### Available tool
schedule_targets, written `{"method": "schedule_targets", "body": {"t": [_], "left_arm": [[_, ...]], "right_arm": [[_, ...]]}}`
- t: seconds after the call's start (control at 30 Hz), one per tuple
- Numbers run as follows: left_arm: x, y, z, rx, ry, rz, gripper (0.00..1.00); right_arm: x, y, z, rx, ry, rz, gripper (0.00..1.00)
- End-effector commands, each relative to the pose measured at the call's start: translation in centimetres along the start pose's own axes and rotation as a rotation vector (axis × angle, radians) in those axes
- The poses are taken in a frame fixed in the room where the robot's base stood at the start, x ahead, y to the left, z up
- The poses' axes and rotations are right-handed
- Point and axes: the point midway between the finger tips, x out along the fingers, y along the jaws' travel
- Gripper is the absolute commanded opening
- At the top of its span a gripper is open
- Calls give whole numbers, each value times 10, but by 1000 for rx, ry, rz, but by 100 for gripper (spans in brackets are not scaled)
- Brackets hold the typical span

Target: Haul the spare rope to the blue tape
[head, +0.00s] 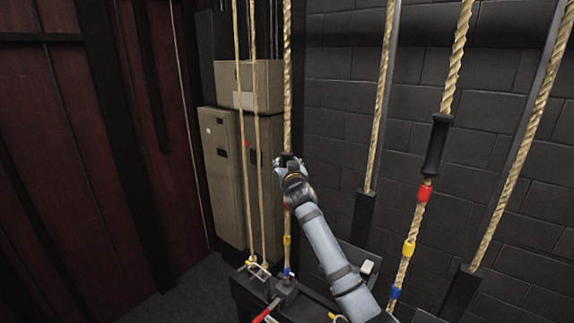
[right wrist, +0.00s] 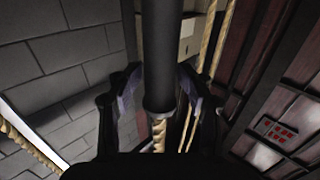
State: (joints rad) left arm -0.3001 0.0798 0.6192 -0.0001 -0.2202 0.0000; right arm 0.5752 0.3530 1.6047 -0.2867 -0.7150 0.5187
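My right gripper (head: 289,166) is at a tan rope (head: 287,70) left of centre in the head view. In the right wrist view its fingers (right wrist: 160,88) press on both sides of a black sleeve (right wrist: 160,50) on that rope, and the rope shows below the sleeve. Lower on this rope are yellow tape (head: 287,240) and blue tape (head: 288,271), near the rail. Another rope (head: 459,60) at right has a black sleeve (head: 436,145) and red, yellow and blue tape (head: 395,293). I cannot tell by label which rope is the spare. My left gripper is not in view.
Two thinner ropes (head: 257,180) hang close left of the held rope, one with a red mark. A red-handled lever (head: 265,314) sits on the dark rail below. Beige cabinets (head: 228,170) stand behind; a dark block wall (head: 335,90) is at the right.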

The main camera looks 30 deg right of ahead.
Motion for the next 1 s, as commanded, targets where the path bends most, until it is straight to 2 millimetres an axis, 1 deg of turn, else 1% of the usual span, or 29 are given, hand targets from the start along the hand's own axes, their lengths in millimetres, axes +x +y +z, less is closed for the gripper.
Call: {"method": "schedule_targets", "body": {"t": [0.27,0.37,0.47,0.6,0.7,0.8,0.9,1.0], "left_arm": [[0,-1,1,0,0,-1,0],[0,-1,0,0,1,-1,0],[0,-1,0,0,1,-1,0],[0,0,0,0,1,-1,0],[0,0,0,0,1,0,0],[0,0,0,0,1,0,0],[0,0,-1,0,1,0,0],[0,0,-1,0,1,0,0]], "right_arm": [[0,0,1,0,-1,0,51],[-8,0,1,-1,-1,0,51],[-27,0,1,-2,0,-1,51],[-63,0,1,-3,0,-2,51],[-86,0,1,-2,0,-1,51],[-104,0,1,-3,0,-1,51],[-116,0,0,-1,0,0,51],[-121,0,0,0,0,0,51]]}}
